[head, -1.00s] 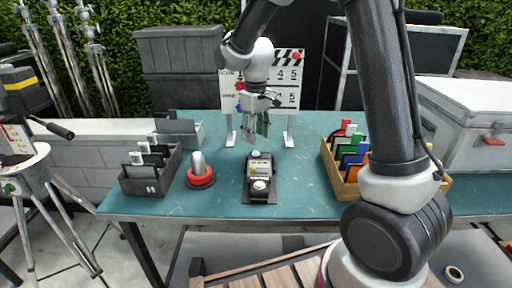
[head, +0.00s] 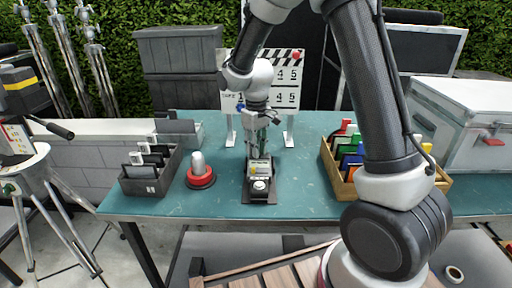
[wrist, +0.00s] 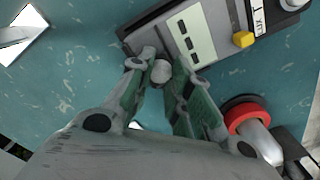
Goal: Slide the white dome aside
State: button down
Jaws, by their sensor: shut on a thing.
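A dark device (head: 246,194) with a grey panel lies on the teal table, its long side running away from me. A second white dome (head: 260,185) is on the device's near end, clear of my fingers. A yellow button (wrist: 243,39) sits on the panel's edge.
A red-ringed base with a silver post (head: 200,177) stands left of the device. A dark card box (head: 150,187) is further left, a wooden box of coloured cards (head: 350,188) to the right. A clapperboard (head: 286,92) stands behind. Bare table lies right of the device.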

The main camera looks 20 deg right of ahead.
aim_at(266, 156)
jog(key=shift+s+d, duration=0.25)
jog(key=shift+d, duration=0.6)
jog(key=shift+s+d, duration=0.25)
jog(key=shift+d, duration=0.55)
jog(key=c, duration=1.3)
grip_release()
jog(key=shift+o, duration=0.2)
notch_tip(266, 156, up, 12)
